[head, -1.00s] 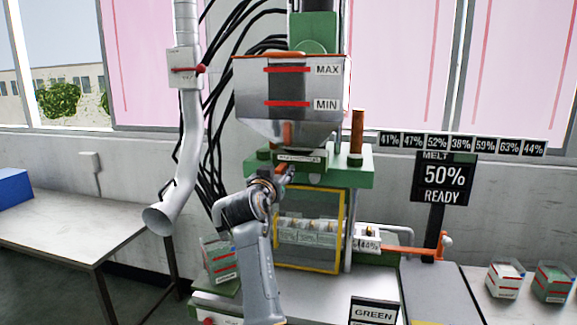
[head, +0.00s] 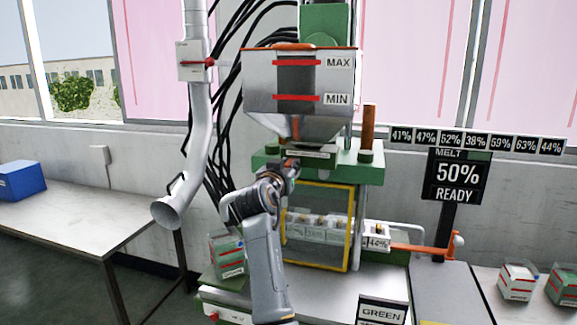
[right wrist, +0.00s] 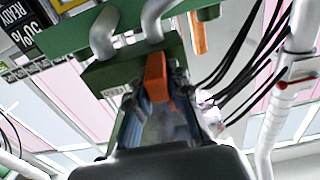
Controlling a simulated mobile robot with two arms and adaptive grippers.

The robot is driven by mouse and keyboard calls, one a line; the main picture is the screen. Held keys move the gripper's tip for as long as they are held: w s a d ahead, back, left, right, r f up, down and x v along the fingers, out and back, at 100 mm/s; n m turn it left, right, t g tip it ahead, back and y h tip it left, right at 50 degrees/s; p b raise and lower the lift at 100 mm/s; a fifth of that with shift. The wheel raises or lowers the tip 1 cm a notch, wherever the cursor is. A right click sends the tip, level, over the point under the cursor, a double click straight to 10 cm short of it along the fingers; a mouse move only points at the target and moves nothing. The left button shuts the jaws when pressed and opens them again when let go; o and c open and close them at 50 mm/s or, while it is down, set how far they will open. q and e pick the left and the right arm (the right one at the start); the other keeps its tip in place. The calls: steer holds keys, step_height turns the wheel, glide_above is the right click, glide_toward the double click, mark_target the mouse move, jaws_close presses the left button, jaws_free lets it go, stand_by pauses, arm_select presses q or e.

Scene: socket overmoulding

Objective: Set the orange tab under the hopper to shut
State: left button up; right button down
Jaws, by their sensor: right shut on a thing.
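The hopper (head: 262,88) is a grey bin with red MAX and MIN marks on top of the green machine. My right gripper (head: 289,165) reaches up from below, just under the hopper in the head view. In the right wrist view the orange tab (right wrist: 156,75) stands between the two fingers of my right gripper (right wrist: 160,90), which is shut on it. The fingers partly cover the tab's sides. My left gripper is in neither view now.
A guarded window with a yellow frame (head: 351,228) is below the green plate (head: 367,173). A bent grey pipe (head: 199,130) hangs at the left, with black cables beside it. A display (head: 458,176) reads MELT 50% READY. A table (head: 90,225) is at the left.

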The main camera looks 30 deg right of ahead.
steer(key=s+d, duration=0.2)
steer(key=s, duration=0.1)
steer(key=shift+s+d, duration=0.1)
steer(key=shift+d, duration=0.25)
steer(key=c, duration=1.7)
jaws_free()
steer(key=shift+a, duration=0.1)
steer(key=o, duration=0.5)
steer(key=v, duration=0.7)
steer(key=shift+a+f, duration=0.1)
